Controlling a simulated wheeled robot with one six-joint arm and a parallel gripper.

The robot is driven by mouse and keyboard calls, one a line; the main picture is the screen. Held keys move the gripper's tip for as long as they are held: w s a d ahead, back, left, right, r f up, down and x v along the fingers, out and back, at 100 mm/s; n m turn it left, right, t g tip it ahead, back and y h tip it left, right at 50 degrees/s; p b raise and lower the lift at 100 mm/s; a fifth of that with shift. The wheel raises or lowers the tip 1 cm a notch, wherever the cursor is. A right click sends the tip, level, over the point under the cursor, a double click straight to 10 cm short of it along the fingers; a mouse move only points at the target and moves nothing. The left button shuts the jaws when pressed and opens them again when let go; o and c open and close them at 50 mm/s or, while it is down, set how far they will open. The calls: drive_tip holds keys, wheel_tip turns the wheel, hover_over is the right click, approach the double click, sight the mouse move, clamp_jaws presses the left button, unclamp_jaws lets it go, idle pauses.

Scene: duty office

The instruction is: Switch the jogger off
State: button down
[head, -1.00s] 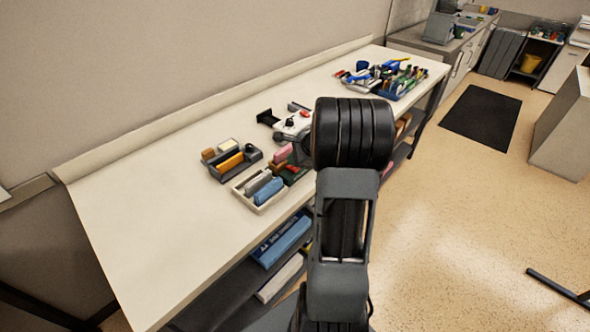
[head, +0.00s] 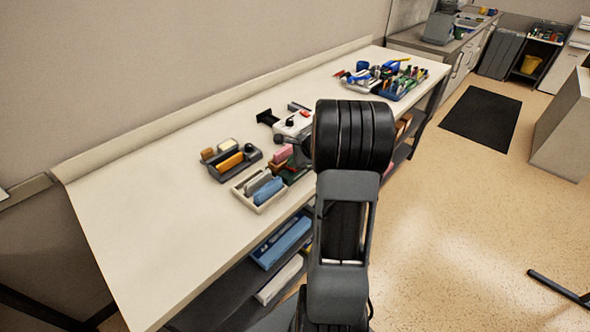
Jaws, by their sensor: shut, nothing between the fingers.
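The jogger appears to be the white machine (head: 293,124) on the long workbench, with a black knob and a small red part on top. A black bracket-like part (head: 266,117) sticks out at its left. My arm crosses in front of it and hides its right side. A dark grey piece just below the machine seems to be part of my arm. My gripper's fingers do not show; they are hidden behind the arm. I cannot tell whether they touch the machine or whether its switch is on.
A dark tray (head: 228,176) with erasers and a cream tray (head: 246,200) with blue and grey blocks stand close in front. A tray of tools (head: 401,88) lies at the bench's far end. The near bench top (head: 140,220) is clear. A shelf below holds boxes.

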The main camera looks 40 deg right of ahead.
drive_tip(key=shift+f, duration=0.3)
drive_tip(key=shift+r, duration=0.15)
idle(0.4)
drive_tip(key=shift+w+r+p, duration=0.1)
drive_tip(key=shift+r+p, duration=0.4)
drive_tip(key=shift+r, duration=0.2)
drive_tip(key=r+p, duration=0.2)
drive_tip(key=r, duration=0.1)
drive_tip(key=w+r+p, duration=0.1)
drive_tip(key=r+p, duration=0.1)
drive_tip(key=shift+a, duration=0.1)
drive_tip(key=shift+f, duration=0.1)
idle(0.6)
